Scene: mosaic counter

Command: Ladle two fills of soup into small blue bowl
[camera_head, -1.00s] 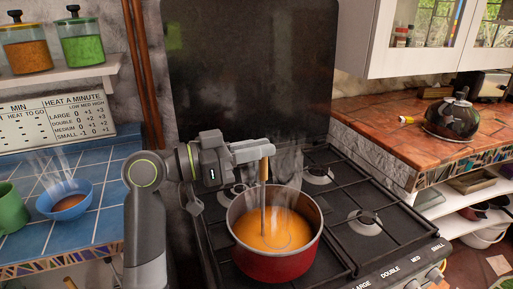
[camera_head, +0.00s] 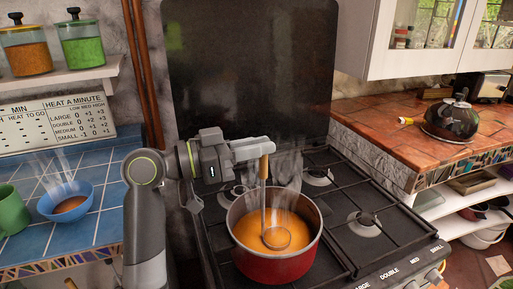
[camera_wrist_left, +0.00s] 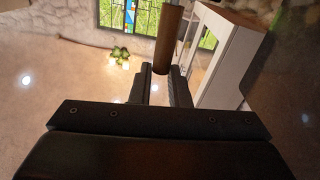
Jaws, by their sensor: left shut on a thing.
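My left gripper (camera_head: 264,147) is shut on the wooden handle of the ladle (camera_head: 264,168). The handle also shows between the fingers in the left wrist view (camera_wrist_left: 167,40). The ladle stands near upright in the red pot (camera_head: 272,265), with its round bowl (camera_head: 276,237) visible at the surface of the orange soup (camera_head: 250,232). Steam rises from the pot. The small blue bowl (camera_head: 52,203) stands on the blue tiled counter at the left, with some brownish-orange soup in it and steam above. My right gripper is not in view.
The pot stands on the black stove (camera_head: 340,235) with its grates. A green mug (camera_head: 12,212) stands left of the blue bowl. Spice jars (camera_head: 82,40) stand on a shelf above. A dark kettle (camera_head: 452,120) is on the right counter. Blue tiles (camera_head: 110,190) right of the bowl are clear.

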